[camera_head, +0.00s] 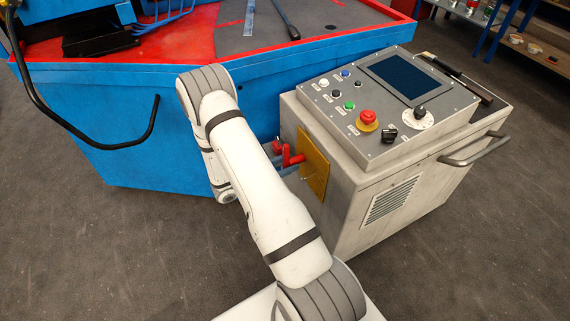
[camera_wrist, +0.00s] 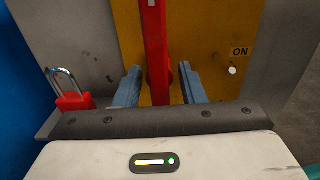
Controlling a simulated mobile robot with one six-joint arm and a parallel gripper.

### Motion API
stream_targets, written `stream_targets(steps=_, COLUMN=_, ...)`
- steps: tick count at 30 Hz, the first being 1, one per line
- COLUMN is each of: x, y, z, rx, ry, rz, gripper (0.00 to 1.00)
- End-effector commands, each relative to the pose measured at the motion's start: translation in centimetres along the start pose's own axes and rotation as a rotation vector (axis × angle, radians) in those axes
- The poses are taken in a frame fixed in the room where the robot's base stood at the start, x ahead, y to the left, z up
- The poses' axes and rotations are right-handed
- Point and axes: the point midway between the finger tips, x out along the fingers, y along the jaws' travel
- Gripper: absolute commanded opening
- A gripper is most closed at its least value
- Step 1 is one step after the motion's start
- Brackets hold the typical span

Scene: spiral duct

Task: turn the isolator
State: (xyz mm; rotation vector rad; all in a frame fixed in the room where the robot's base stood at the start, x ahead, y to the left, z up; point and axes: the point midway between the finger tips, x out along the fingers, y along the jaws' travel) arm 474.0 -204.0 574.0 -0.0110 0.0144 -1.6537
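The isolator's red handle (camera_wrist: 154,40) runs upright in front of a yellow plate (camera_wrist: 215,45) in the wrist view. The plate has an "ON" label and a small white dot to the right of the handle. My gripper (camera_wrist: 160,70) has its two blue-grey fingers on either side of the handle, with a visible gap to each side. In the head view the red handle (camera_head: 293,157) and yellow plate (camera_head: 314,165) are on the left side of the grey console, and my arm partly covers that area. The handle's lower end is hidden behind my gripper in the wrist view.
The grey console (camera_head: 390,105) carries buttons, a red mushroom button (camera_head: 368,117) and a dark screen. A blue machine (camera_head: 150,130) with a red-rimmed top stands close on the left. Floor is open in front.

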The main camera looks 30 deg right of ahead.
Motion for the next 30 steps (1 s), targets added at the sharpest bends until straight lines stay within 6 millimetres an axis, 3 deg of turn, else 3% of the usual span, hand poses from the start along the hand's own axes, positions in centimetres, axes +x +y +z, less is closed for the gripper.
stream_targets(steps=8, x=-0.3, y=0.1, z=0.1, rx=0.001, ry=-0.001, rz=0.004, gripper=0.38)
stream_targets(steps=21, x=-6.8, y=0.1, z=0.1, rx=0.001, ry=0.000, rz=0.006, gripper=0.38)
stream_targets(steps=30, x=-8.0, y=0.0, z=0.0, rx=0.000, ry=0.000, rz=0.003, gripper=0.38)
